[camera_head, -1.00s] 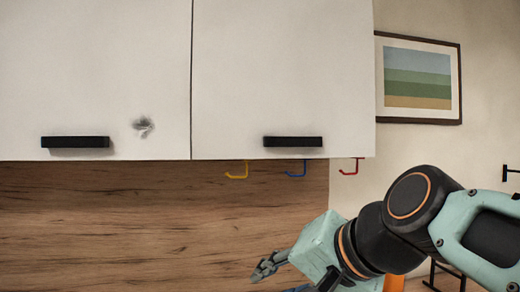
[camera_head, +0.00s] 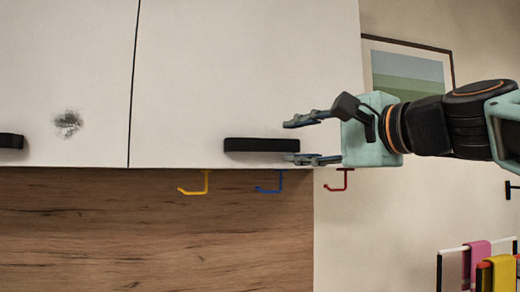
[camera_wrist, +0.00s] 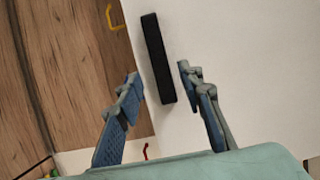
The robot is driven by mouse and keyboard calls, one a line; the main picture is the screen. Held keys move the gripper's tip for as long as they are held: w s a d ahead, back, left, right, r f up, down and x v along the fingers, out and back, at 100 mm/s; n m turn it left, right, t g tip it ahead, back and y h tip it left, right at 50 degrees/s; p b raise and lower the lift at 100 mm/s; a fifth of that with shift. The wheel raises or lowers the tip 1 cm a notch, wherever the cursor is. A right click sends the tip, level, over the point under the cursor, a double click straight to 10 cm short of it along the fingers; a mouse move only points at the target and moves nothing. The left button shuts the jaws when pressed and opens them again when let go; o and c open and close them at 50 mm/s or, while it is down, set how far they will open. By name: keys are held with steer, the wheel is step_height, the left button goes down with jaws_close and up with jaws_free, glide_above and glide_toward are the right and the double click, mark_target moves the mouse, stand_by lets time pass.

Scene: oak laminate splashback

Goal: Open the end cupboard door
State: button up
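The end cupboard door (camera_head: 240,75) is white and shut, at the right end of the wall cupboards in the head view. Its black bar handle (camera_head: 262,145) runs level near the door's lower edge. My gripper (camera_head: 308,141) is open and empty, at the handle's right end, with one finger above the handle's level and one below. In the wrist view the handle (camera_wrist: 157,58) lies ahead between the two open fingers (camera_wrist: 160,88). The fingers appear apart from the handle; the exact depth gap is hard to tell.
Yellow (camera_head: 194,186), blue (camera_head: 270,184) and red (camera_head: 340,182) hooks hang under the cupboard, close below my lower finger. A second white door (camera_head: 60,80) with a dark smudge adjoins at left. A framed picture (camera_head: 408,70) hangs behind my arm. A rack with cloths (camera_head: 478,262) stands lower right.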

mark_target(266, 145)
steer(key=p+x, duration=0.1)
steer(key=x, duration=0.9)
steer(key=shift+a, duration=0.15)
steer(key=shift+s, duration=0.1)
jaws_close()
